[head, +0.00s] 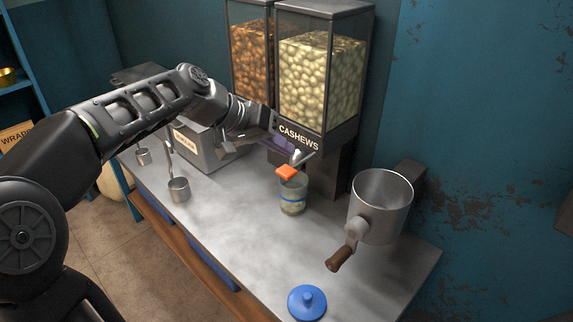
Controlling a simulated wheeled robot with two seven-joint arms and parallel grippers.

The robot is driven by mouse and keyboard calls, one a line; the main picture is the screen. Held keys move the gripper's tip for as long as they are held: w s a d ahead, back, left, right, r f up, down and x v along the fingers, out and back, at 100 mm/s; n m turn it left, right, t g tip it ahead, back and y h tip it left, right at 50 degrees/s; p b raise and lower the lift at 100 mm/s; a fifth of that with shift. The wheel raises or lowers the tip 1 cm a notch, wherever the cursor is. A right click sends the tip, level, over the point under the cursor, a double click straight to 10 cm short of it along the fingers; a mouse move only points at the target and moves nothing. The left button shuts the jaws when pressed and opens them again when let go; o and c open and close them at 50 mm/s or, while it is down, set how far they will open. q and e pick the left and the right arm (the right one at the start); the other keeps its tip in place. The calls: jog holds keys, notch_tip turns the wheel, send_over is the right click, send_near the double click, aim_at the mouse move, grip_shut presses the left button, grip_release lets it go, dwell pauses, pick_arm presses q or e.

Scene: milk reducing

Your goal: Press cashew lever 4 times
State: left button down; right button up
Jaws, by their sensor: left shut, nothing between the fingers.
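The cashew dispenser (318,80) stands at the back of the counter, a clear bin full of pale nuts with a "CASHEWS" label. Its lever (287,172) has an orange end and sits low on the front. A clear jar with a blue band (292,197) stands under the lever, with some pale contents at its bottom. My left gripper (302,155) is shut and empty, with its fingertips just above the orange lever end. I cannot tell whether they touch. My right gripper is not in view.
A metal grinder with a wooden crank handle (380,207) is at the right. A blue lid (307,302) lies at the front. A second dispenser with brown nuts (252,62), a grey box (208,150) and metal cups (179,189) are at the left. The middle counter is clear.

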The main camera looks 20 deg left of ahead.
pick_arm(q)
jog(key=shift+r+p, duration=0.7)
jog(key=shift+r, duration=0.65)
dwell(1.5)
jog(key=shift+a, duration=0.15)
notch_tip(320, 180, up, 4)
jog(key=p, duration=1.3)
jog(key=shift+f, duration=0.2)
